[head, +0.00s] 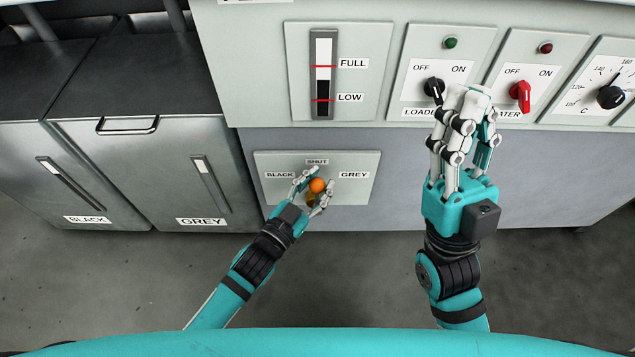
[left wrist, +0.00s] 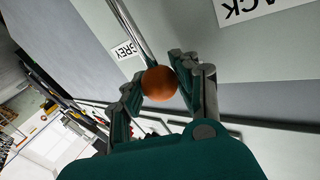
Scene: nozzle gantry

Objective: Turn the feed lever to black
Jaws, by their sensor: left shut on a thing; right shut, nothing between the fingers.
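The feed lever (head: 317,185) has an orange ball knob. It stands on a pale plate (head: 262,190) marked BLACK at left, SHUT at top and GREY at right. My left gripper (head: 314,187) is shut on the knob, one finger on each side. The orange knob also shows between the fingers in the left wrist view (left wrist: 160,83). The knob sits near the plate's middle, below the SHUT label; the lever's shaft is mostly hidden, so its exact angle is hard to tell. My right gripper (head: 466,95) is shut and empty, raised in front of the LOADER switch panel.
Above the lever plate is a level gauge (head: 323,75) marked FULL and LOW. To its right are a black LOADER switch (head: 433,88), a red heater switch (head: 520,96) and a temperature dial (head: 611,96). Grey bins labelled BLACK (head: 85,180) and GREY (head: 200,185) stand at left.

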